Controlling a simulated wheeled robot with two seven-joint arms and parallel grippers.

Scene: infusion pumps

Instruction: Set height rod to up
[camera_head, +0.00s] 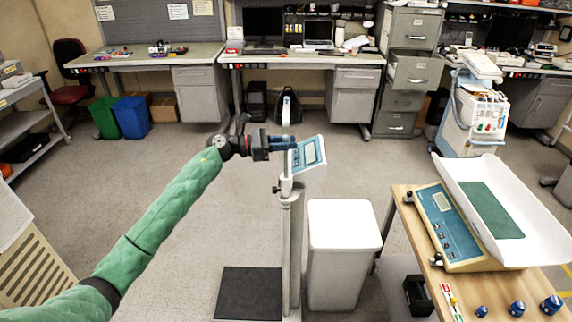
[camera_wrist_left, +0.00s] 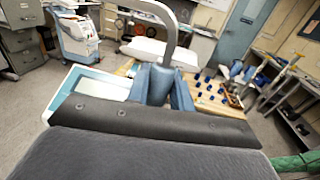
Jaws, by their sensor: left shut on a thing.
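The height rod (camera_head: 286,105) is a thin grey rod that stands up at the top of the floor scale's column (camera_head: 291,235). In the left wrist view the rod (camera_wrist_left: 170,38) bends over at its top and runs down between my fingers. My left gripper (camera_head: 287,143), with blue fingers, is shut on the rod, just beside the scale's blue and white display head (camera_head: 310,152). The fingers (camera_wrist_left: 166,88) hide the gripped part of the rod. The display head (camera_wrist_left: 95,88) also shows at the left in the left wrist view. My right gripper is not in view.
A white bin (camera_head: 343,240) stands right of the column, and a black scale platform (camera_head: 248,293) lies at its foot. A wooden table (camera_head: 405,215) at the right bears a baby scale (camera_head: 447,225) and small blue weights. The floor at the back is open.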

